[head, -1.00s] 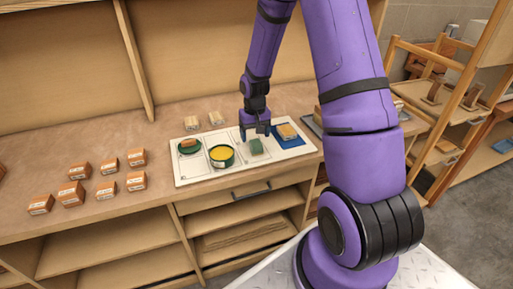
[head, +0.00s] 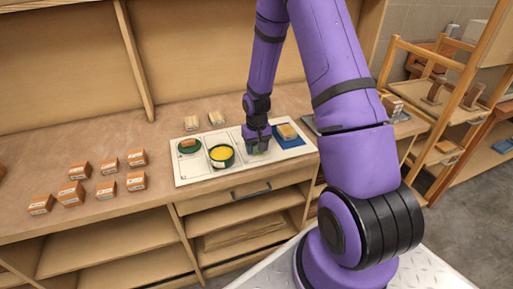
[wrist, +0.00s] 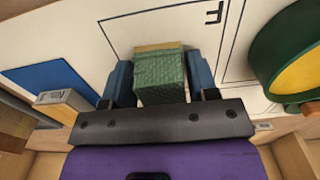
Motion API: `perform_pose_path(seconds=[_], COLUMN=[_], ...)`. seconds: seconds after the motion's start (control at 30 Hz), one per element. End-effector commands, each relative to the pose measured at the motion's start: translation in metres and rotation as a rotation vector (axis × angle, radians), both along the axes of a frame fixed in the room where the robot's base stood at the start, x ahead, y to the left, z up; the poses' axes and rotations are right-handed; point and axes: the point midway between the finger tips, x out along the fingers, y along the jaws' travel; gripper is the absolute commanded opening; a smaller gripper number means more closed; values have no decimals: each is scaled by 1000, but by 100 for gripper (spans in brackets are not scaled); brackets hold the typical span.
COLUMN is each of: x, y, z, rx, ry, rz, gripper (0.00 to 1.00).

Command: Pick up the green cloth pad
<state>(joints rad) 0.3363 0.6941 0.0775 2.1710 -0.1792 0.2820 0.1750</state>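The green cloth pad (wrist: 160,78) shows in the wrist view as a textured green block with a tan strip along its far edge. My gripper (wrist: 161,72) has its two blue fingers on either side of the pad, with a narrow gap at each side, so it is open around the pad and not clamped. In the head view my gripper (head: 257,146) is down at the white board, and it hides most of the pad.
The white board (head: 196,173) lies on the workbench. A tin of yellow stuff (head: 221,154) and a green disc with a block (head: 188,146) are to the left. A blue mat with a tan block (head: 288,135) is close on the right. Several small boxes (head: 107,165) stand far left.

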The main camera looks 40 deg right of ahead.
Motion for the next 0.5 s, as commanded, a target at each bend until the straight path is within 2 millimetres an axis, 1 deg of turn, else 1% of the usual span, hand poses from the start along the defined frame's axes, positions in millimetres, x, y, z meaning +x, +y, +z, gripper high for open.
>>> perform_pose_path(seconds=[0.03,0.07,0.1,0.13,0.17,0.2,0.5], x=[0,0,0,0,0,0,1], y=[0,0,0,0,0,0,1], z=[0,0,0,0,0,0,2], rx=[0,0,0,0,0,0,0], ry=[0,0,0,0,0,0,0], rz=[0,0,0,0,0,0,0], gripper=[42,35,26,24,24,20,20])
